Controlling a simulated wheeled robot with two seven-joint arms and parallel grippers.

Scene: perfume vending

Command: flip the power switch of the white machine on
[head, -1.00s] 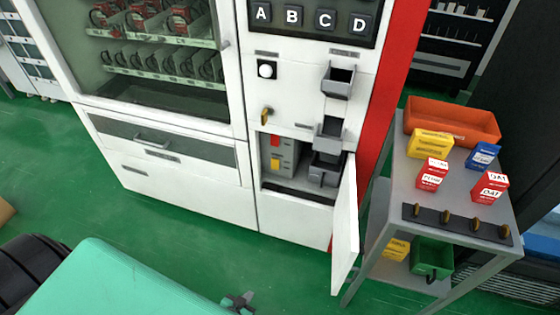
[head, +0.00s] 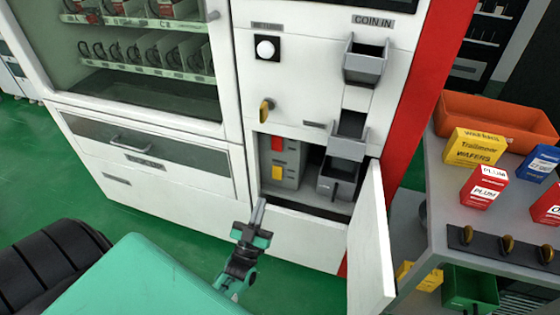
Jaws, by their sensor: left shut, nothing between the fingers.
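The white machine (head: 200,141) stands ahead, and its small lower door (head: 371,240) hangs open to the right. Inside the open compartment is a grey box (head: 282,166) with a red switch (head: 277,143) above a yellow one (head: 277,172). Which of these is the power switch, and its position, I cannot tell. My left gripper (head: 260,206) is shut and empty, its fingers pointing up just below and left of the compartment opening, apart from the switches. My right gripper is out of view.
A key (head: 265,112) sticks out above the compartment. A grey bin (head: 340,179) sits right of the switch box. A grey cart (head: 433,215) with an orange tray (head: 495,119) and several small boxes stands at right, close to the open door.

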